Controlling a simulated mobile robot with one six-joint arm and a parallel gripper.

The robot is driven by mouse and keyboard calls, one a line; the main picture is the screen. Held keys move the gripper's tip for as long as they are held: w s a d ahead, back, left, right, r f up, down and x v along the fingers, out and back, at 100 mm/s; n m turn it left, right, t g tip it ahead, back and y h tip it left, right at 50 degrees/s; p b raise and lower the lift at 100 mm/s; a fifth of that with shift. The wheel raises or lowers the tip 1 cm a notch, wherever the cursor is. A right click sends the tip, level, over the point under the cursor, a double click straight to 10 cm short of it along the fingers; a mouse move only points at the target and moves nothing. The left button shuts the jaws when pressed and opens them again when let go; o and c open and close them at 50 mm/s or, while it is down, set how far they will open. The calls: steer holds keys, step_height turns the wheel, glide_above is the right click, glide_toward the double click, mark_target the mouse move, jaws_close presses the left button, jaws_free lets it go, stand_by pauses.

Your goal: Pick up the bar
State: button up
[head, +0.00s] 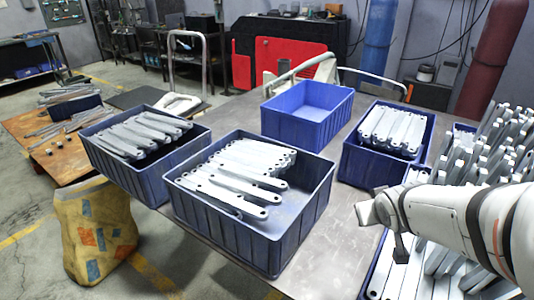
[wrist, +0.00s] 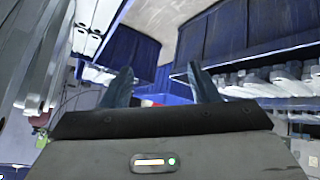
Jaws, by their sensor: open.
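Several grey galvanized bars with holes at their ends lie in blue crates in the head view. One group of bars (head: 240,172) lies in the front middle crate (head: 235,230), another (head: 145,133) in the left crate (head: 120,165), and another (head: 393,130) in the back right crate (head: 372,168). Which bar is meant cannot be told. My gripper (head: 381,233) is at the right, above the table side of the front right bars, apart from the middle crate. In the wrist view my gripper (wrist: 160,82) has its two dark fingers spread with nothing between them.
An empty blue crate (head: 308,119) stands at the back middle of the table (head: 335,235). Many bars (head: 485,160) stand densely at the right, close around my arm. Bare table shows between the middle crate and my gripper. A wooden bench (head: 50,138) with loose parts stands at the left.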

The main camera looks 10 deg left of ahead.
steer(key=w+a+f+n+t+y, duration=0.1)
steer(key=w+a+n+y, duration=0.1)
steer(key=w+a, duration=0.15)
steer(key=n+g+y+b, duration=0.1)
steer(key=n+g+y, duration=0.3)
steer(key=n+y, duration=0.5)
glide_toward(254, 209)
steer(key=shift+w+a+f+m+y, duration=0.15)
steer(key=shift+w+f+m+y, duration=0.05)
steer(key=shift+f+m+y, duration=0.2)
steer(key=shift+w+a+f+m+y, duration=0.2)
steer(key=shift+f+m+y, duration=0.2)
steer(key=shift+f, duration=0.05)
steer(key=b+x, duration=0.1)
steer(key=x, duration=0.6)
steer(key=shift+w+a+f, duration=0.1)
steer(key=shift+a+f, duration=0.05)
steer(key=shift+c, duration=0.5)
jaws_close()
